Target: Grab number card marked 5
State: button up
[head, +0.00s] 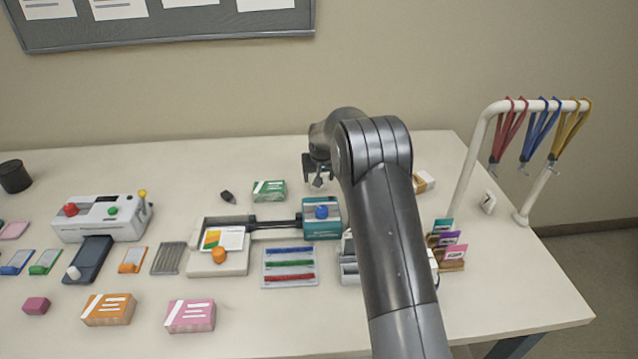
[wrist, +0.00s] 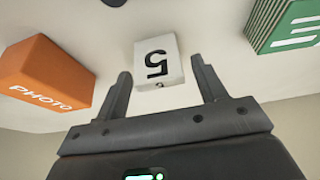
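The number card marked 5 (wrist: 158,60) is a small white block with a black 5, upside down in the wrist view. It stands on the pale table, framed between the fingertips of my gripper (wrist: 160,70). The fingers are spread with a gap on both sides of the card and do not touch it. How far the card is from the fingertips is hard to tell. In the head view my gripper (head: 318,177) hangs over the back of the table, and the card is not visible there, apparently hidden by my arm.
In the wrist view an orange PHOTO box (wrist: 45,75) is left of the card and a green box (wrist: 285,25) right. The green box (head: 269,190) also shows in the head view.

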jog(key=c, duration=0.9)
